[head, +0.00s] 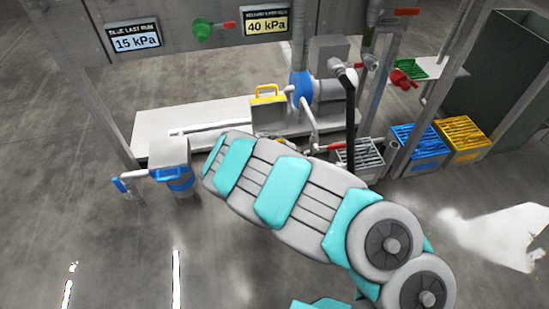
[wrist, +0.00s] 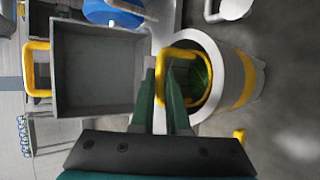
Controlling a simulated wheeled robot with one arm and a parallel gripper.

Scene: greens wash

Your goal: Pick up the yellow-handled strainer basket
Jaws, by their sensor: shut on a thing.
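In the wrist view, my gripper (wrist: 161,82) has its two dark green fingers shut on the left side of a yellow loop handle. The handle belongs to the strainer basket (wrist: 190,53), which sits in the round mouth of a white housing (wrist: 221,62) with a yellow band. Green matter shows inside the basket. A grey, open box-like lid (wrist: 95,65) with its own yellow handle stands just left of the mouth. In the head view this lid (head: 268,117) shows beyond my arm; my arm hides the gripper and the basket.
A blue-handled lid (head: 170,155) tops a blue-banded housing at the left. A blue pump (head: 302,88) and pipes stand behind. Blue (head: 418,145) and yellow (head: 462,137) crates stand at the right. The floor in front is clear.

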